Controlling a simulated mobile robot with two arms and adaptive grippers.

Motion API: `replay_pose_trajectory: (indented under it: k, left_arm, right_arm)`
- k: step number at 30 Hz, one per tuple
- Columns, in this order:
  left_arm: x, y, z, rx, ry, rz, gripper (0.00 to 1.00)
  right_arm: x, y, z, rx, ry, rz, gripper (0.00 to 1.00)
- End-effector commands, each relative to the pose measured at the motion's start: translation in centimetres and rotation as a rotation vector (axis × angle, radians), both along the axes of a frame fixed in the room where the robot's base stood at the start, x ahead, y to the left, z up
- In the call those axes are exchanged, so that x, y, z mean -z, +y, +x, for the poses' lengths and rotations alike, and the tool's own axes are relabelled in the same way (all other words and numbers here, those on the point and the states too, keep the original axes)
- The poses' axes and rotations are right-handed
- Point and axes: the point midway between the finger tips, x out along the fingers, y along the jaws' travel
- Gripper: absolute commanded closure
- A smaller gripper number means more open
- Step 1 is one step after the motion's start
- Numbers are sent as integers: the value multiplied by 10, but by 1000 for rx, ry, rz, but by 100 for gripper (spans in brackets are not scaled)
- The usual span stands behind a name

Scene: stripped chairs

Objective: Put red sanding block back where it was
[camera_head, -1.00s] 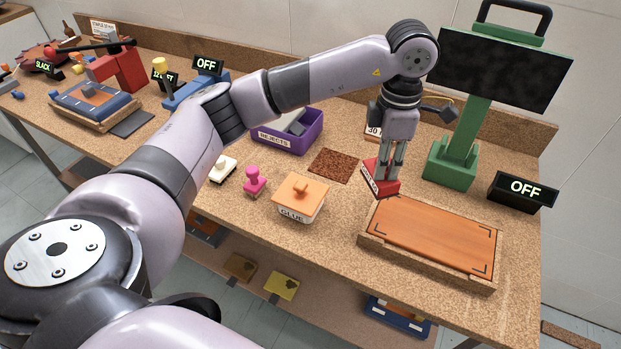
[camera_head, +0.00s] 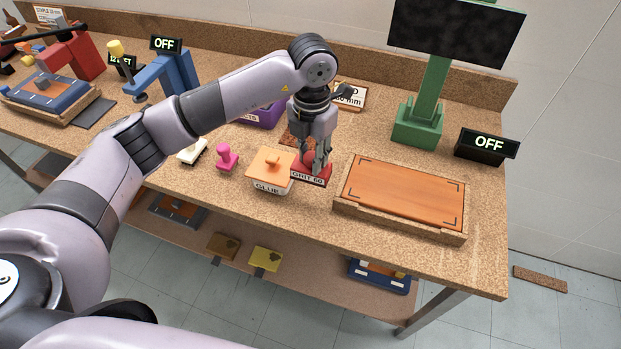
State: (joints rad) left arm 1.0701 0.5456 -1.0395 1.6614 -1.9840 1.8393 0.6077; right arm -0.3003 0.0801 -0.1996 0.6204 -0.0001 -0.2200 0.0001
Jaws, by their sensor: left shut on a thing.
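The red sanding block (camera_head: 313,176), with a white label reading GRIT 80, is held in my left gripper (camera_head: 315,166). It is low over the workbench, between the orange-lidded glue box (camera_head: 271,170) and the wooden tray with an orange board (camera_head: 405,192). I cannot tell whether it touches the bench top. A brown, rough sandpaper square (camera_head: 297,137) lies just behind the block, partly hidden by my gripper and arm. My right gripper is not in view.
A pink stamp (camera_head: 227,157) and a white one (camera_head: 193,150) stand left of the glue box. The purple rejects bin (camera_head: 262,115) is behind my arm. A green stand (camera_head: 419,130) with a dark screen and a black OFF sign (camera_head: 487,145) stand at the back right.

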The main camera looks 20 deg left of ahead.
Motion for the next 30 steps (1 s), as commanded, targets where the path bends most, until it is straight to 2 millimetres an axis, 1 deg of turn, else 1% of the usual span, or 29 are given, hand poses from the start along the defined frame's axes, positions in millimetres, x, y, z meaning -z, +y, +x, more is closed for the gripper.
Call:
replay_pose_trajectory:
  k: [1, 3, 6, 14, 19, 21, 30]
  left_arm:
    - [11, 0, -2, 0, 6, 1, 96]
    - [26, 0, -1, 0, 5, 1, 96]
    - [41, 0, -1, 0, 2, 0, 96]
    - [62, 0, -1, 1, 3, 1, 96]
    - [87, 0, -1, 1, 3, 1, 96]
    - [93, 0, 0, 2, 0, -1, 96]
    - [97, 0, 0, 2, -1, 0, 97]
  right_arm:
    - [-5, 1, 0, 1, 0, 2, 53]
    - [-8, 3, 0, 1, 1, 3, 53]
    - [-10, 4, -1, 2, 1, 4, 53]
    - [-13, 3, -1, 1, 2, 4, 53]
    - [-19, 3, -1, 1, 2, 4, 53]
    - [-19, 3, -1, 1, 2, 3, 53]
    - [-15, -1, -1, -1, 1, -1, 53]
